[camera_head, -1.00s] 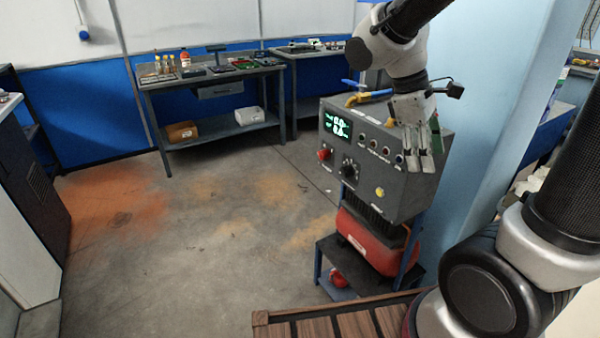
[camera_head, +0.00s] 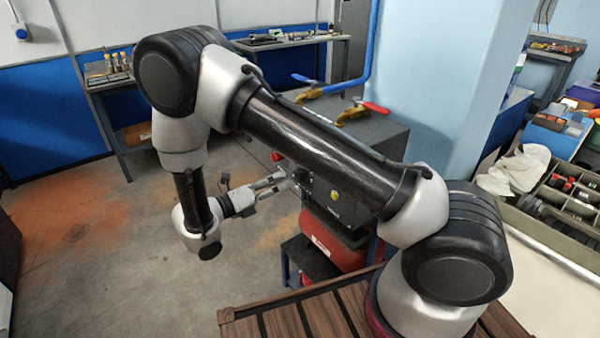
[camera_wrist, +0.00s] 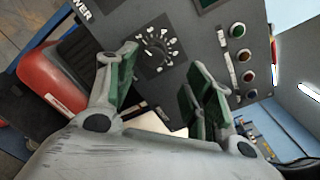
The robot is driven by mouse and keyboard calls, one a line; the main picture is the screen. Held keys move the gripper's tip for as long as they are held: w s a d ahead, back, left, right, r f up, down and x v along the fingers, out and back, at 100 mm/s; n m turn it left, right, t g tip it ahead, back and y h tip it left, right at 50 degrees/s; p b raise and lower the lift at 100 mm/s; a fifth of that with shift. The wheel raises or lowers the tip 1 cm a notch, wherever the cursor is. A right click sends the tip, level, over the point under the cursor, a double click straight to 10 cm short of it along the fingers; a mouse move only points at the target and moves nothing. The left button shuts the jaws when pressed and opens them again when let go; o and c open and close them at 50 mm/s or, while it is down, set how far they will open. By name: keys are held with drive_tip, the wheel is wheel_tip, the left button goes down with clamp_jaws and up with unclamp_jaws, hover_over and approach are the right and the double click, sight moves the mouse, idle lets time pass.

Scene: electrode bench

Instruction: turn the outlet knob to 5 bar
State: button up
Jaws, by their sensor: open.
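The black knob (camera_wrist: 154,48) with a ring of white scale marks is on the dark control panel (camera_wrist: 190,30) in the wrist view. Its pointer setting is too small to read. My gripper (camera_wrist: 163,64) is open and empty, with one finger left of the knob and the other to its right and lower in the picture. The fingers appear apart from the knob; I cannot tell how far. In the head view my gripper (camera_head: 286,179) is in front of the panel, and my arm hides the knob and the pressure display.
Several coloured indicators (camera_wrist: 241,53) line the panel beside the knob. A red knob (camera_head: 277,156) and a yellow button (camera_head: 334,195) show on the front. Valves with a blue handle (camera_head: 308,79) and a red handle (camera_head: 376,107) stand behind my arm. A red tank (camera_head: 335,243) sits below.

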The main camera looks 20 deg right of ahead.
drive_tip(key=x, duration=0.7)
drive_tip(key=shift+w+f+n+t, duration=0.3)
drive_tip(key=shift+w+f, duration=0.05)
drive_tip(key=shift+d, duration=0.1)
drive_tip(key=c, duration=1)
